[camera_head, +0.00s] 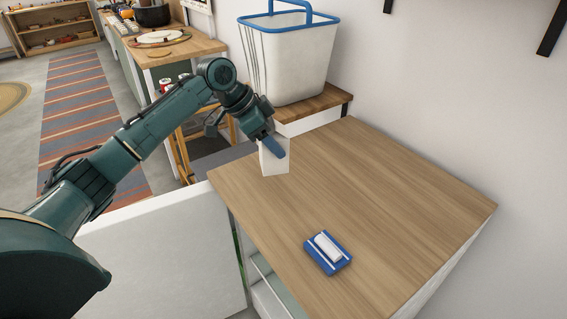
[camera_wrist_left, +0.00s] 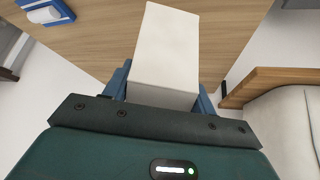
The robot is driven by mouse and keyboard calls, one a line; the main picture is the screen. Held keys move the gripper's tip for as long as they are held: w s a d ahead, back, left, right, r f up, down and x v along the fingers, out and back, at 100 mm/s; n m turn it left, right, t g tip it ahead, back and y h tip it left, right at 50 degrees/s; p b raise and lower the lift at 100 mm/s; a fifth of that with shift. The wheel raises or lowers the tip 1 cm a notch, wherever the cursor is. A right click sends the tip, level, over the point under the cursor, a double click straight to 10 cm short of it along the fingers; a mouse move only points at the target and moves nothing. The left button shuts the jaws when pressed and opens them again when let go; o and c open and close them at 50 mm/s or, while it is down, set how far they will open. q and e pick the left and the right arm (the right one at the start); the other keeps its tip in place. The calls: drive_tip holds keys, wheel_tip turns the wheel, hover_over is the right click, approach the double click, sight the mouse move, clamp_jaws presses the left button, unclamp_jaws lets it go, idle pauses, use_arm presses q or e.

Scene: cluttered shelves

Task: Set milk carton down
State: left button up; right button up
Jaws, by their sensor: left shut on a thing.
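The milk carton (camera_head: 273,160) is a plain white box at the far left corner of the wooden tabletop (camera_head: 370,200) in the head view. My left gripper (camera_head: 275,146) is shut on it from above and behind. In the left wrist view the carton (camera_wrist_left: 166,45) stands out between the two blue fingers of the left gripper (camera_wrist_left: 163,88). The wooden top (camera_wrist_left: 215,30) lies beyond it. I cannot tell whether the carton's base touches the top. My right gripper is not in view.
A white basket with blue rim (camera_head: 290,55) stands on a wooden ledge (camera_head: 318,103) behind the carton. An open white door panel (camera_head: 170,260) is at the left. The tabletop's middle is clear.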

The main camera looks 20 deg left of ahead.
sight(274, 159)
use_arm(q)
drive_tip(key=shift+w+f, duration=0.1)
drive_tip(key=shift+f, duration=2.75)
drive_tip(key=o, duration=1.3)
drive_tip(key=shift+f, duration=0.2)
drive_tip(key=shift+r, duration=0.1)
drive_tip(key=v, duration=1.2)
